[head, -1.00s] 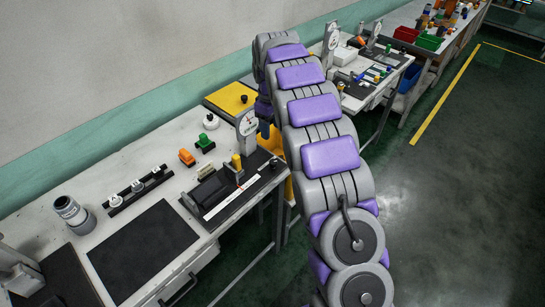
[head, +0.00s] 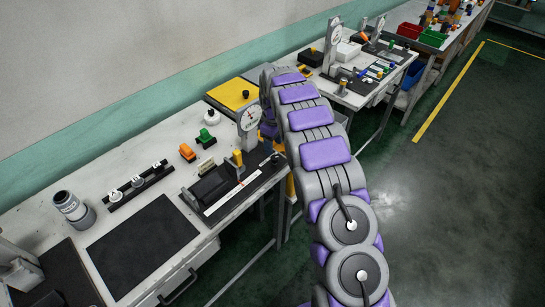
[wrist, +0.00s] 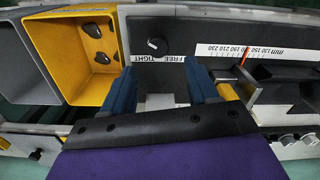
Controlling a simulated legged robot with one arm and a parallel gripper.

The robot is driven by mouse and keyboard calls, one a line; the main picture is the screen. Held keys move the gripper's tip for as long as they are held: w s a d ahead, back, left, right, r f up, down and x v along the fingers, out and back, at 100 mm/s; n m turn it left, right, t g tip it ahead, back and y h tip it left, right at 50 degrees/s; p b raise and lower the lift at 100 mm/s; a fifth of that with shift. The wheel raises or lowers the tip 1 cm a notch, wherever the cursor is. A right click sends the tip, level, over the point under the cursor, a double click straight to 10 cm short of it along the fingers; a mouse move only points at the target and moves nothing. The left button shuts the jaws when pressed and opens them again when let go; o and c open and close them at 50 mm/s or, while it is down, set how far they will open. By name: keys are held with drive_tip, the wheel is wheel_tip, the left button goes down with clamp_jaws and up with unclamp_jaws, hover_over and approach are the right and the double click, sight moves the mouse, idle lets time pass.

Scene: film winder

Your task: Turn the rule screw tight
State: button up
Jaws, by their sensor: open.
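The rule screw (wrist: 157,45) is a round black knob with a light pointer mark, in the wrist view. A white label (wrist: 160,59) with the words TIGHT and FREE lies just below it. My gripper (wrist: 160,78) is open, its two blue fingers apart and empty. The knob shows between and just beyond the fingertips, with no contact visible. The white rule (wrist: 275,53) with a red line runs to the right of the knob.
A yellow bin (wrist: 68,62) with dark parts inside sits left of the knob. A dial gauge (head: 249,118) stands behind the winder. A dark mat (head: 142,250) and a grey cylinder (head: 72,208) occupy the bench's left part.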

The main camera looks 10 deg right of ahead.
sight(274, 157)
drive_tip(key=f, duration=0.2)
drive_tip(key=d+f, duration=0.1)
drive_tip(key=f, duration=0.2)
drive_tip(key=shift+d+b, duration=0.1)
drive_tip(key=shift+b, duration=0.2)
drive_tip(key=shift+f, duration=0.35)
drive_tip(key=shift+a+f, duration=0.4)
drive_tip(key=shift+a, duration=0.3)
drive_tip(key=shift+d, duration=0.3)
drive_tip(key=shift+c, duration=0.4)
drive_tip(key=shift+d, duration=0.25)
drive_tip(key=c, duration=0.3)
drive_tip(key=shift+a, duration=0.3)
drive_tip(key=c, duration=0.7)
drive_tip(key=shift+o, duration=0.2)
drive_tip(key=shift+r, duration=0.1)
